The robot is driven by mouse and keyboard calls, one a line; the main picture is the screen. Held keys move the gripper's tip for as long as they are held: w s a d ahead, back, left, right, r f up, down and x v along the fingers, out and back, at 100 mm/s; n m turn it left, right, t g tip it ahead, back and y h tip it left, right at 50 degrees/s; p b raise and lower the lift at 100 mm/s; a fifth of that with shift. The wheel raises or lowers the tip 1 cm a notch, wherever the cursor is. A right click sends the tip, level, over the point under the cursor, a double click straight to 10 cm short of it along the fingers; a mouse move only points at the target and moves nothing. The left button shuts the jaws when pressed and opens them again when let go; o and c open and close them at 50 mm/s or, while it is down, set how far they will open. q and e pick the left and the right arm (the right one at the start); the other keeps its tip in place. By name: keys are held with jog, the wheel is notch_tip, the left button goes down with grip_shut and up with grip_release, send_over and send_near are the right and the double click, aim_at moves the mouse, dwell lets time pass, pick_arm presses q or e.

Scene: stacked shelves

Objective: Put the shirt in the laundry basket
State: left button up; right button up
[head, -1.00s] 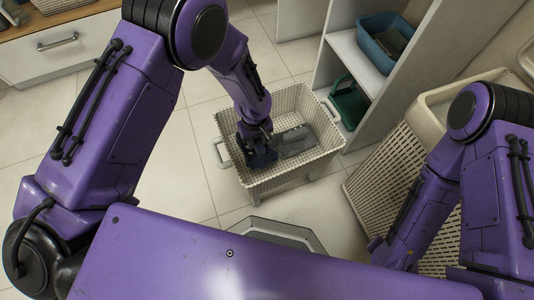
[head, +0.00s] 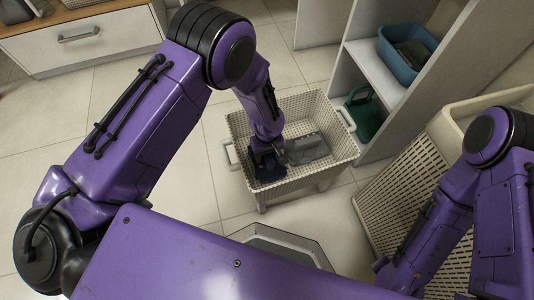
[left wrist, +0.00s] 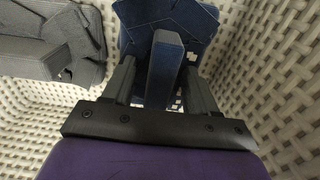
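The laundry basket (head: 240,122) is a pale woven bin on the floor, right of centre in the head view. Its woven wall also fills the right of the left wrist view (left wrist: 285,75). A dark blue folded cloth (left wrist: 165,65), which looks like the shirt, lies in the basket; it also shows in the head view (head: 268,173). My left gripper (head: 266,150) is down inside the basket. Its fingers stand apart on either side of a raised part of the blue cloth, with a gap visible at the left finger. My right gripper is not visible, only my right arm.
A grey folded cloth (head: 308,148) lies in the basket beside the blue one. A shelf unit (head: 375,68) with a blue bin (head: 405,62) and a green caddy (head: 366,115) stands behind it. A perforated hamper (head: 405,185) is at right. Floor left of the basket is clear.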

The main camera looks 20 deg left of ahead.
pick_arm(q)
notch_tip(320, 180, up, 12)
jog(key=p, duration=0.5)
jog(key=shift+r, duration=0.15)
